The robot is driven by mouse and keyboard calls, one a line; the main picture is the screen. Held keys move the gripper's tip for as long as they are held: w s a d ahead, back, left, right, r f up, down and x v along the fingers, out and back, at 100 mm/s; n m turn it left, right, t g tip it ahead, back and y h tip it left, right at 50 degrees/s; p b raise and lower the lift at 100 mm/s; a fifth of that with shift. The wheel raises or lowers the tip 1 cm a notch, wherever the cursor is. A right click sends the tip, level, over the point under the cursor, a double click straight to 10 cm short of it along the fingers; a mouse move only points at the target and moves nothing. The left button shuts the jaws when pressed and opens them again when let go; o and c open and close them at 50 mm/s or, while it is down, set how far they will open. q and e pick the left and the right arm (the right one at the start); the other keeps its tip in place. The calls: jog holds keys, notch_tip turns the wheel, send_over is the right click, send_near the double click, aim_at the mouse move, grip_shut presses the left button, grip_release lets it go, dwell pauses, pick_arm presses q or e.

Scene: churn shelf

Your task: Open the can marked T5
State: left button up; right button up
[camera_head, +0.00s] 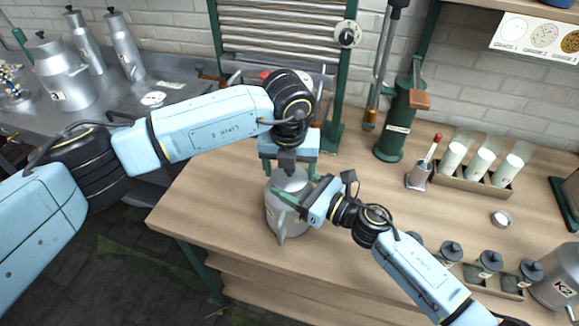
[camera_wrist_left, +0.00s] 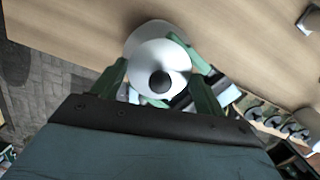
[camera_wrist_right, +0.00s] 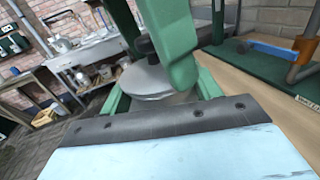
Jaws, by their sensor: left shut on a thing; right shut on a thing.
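A grey metal can (camera_head: 296,229) stands upright near the table's front edge, with a handle or spout at its front. No mark on it is readable. Its pale round lid (camera_wrist_left: 147,55) with a dark knob (camera_wrist_left: 160,82) shows in the left wrist view. My left gripper (camera_head: 288,163) is over the can from above, its green fingers on either side of the lid, shut on it. My right gripper (camera_head: 303,197) reaches from the right and is shut on the can near its upper part. The lid also shows in the right wrist view (camera_wrist_right: 148,82); the fingertip contacts are partly hidden.
A can marked K2 (camera_head: 556,284) stands at the far right, near several lidded jars (camera_head: 487,263). White cylinders stand in a wooden tray (camera_head: 471,186). A green pump-like device (camera_head: 397,125) stands at the back. Other cans (camera_head: 58,73) are on the left counter. The table's middle is clear.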

pick_arm(q)
jog(key=shift+r, duration=0.15)
pick_arm(e)
jog(key=shift+s+f, duration=0.2)
jog(key=shift+f, duration=0.4)
pick_arm(q)
jog(key=shift+r, duration=2.95)
pick_arm(e)
jog(key=o, duration=1.4)
pick_arm(q)
jog(key=shift+w, duration=0.1)
pick_arm(e)
jog(key=shift+o, duration=0.3)
jog(key=shift+w+r, duration=0.15)
jog(key=shift+r, duration=0.05)
jog(key=shift+d, duration=0.15)
